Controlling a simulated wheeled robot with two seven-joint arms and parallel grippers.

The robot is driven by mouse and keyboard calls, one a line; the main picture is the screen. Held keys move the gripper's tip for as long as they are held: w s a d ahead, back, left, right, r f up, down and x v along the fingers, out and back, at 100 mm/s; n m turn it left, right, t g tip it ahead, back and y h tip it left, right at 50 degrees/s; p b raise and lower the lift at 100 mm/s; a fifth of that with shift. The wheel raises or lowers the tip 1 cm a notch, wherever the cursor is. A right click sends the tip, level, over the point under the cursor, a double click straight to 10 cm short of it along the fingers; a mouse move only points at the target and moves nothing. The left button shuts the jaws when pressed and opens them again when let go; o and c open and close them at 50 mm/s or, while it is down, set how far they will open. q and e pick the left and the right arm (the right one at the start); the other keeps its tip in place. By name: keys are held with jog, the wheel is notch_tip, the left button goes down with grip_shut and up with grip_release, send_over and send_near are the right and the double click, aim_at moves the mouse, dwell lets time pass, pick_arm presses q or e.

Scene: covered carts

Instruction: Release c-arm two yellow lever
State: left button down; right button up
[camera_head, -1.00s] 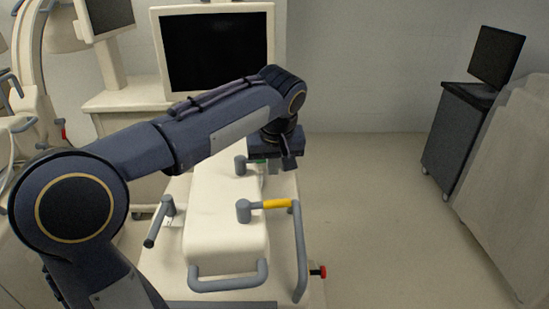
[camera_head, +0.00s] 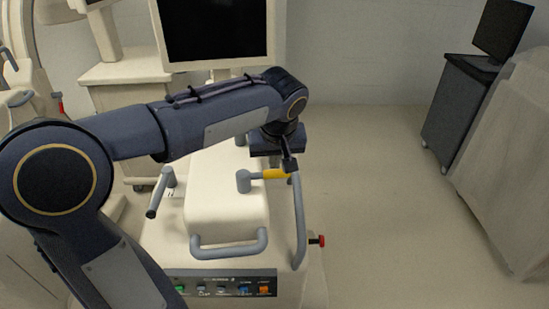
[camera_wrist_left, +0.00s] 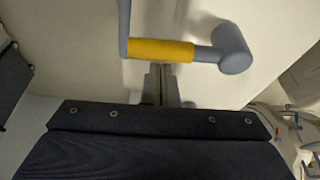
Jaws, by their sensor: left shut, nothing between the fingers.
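The yellow lever (camera_head: 272,174) is a short yellow sleeve on a grey bar, joined to a grey knob on the right side of the cream cart (camera_head: 228,190). It also shows in the left wrist view (camera_wrist_left: 160,50), lying across the top middle. My left gripper (camera_head: 290,165) is shut and empty, its fingertips by the lever's right end in the head view. In the left wrist view the closed fingers (camera_wrist_left: 160,82) point at the sleeve from below. I cannot tell whether they touch it. My right gripper is not in view.
A grey rail (camera_head: 299,220) runs along the cart's right side, and a grey front handle (camera_head: 230,248) sits above a button panel (camera_head: 222,288). A red knob (camera_head: 317,240) sticks out at right. A monitor (camera_head: 215,32) stands behind. Floor to the right is clear.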

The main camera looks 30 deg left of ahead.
aim_at(268, 208)
pick_arm(q)
jog(key=shift+s+d+m, duration=0.3)
jog(key=shift+d+m, duration=0.05)
jog(key=shift+m, duration=0.25)
jog(key=shift+s+d+f+m+t+h+b, duration=0.1)
jog(key=shift+s+d+m+t+h+b, duration=0.2)
jog(key=shift+m, duration=0.4)
jog(key=shift+s+d+m+h+b, duration=0.1)
jog(key=shift+s+d+m+h, duration=0.3)
jog(key=shift+m, duration=0.3)
jog(key=shift+s+d+m+h, duration=0.15)
jog(key=shift+s+m+h, duration=0.25)
jog(key=shift+s+m, duration=0.95)
jog(key=shift+s+d+m+h, duration=0.15)
jog(key=shift+s+m+h, duration=0.25)
jog(key=shift+s+m, duration=0.9)
jog(key=shift+s, duration=0.1)
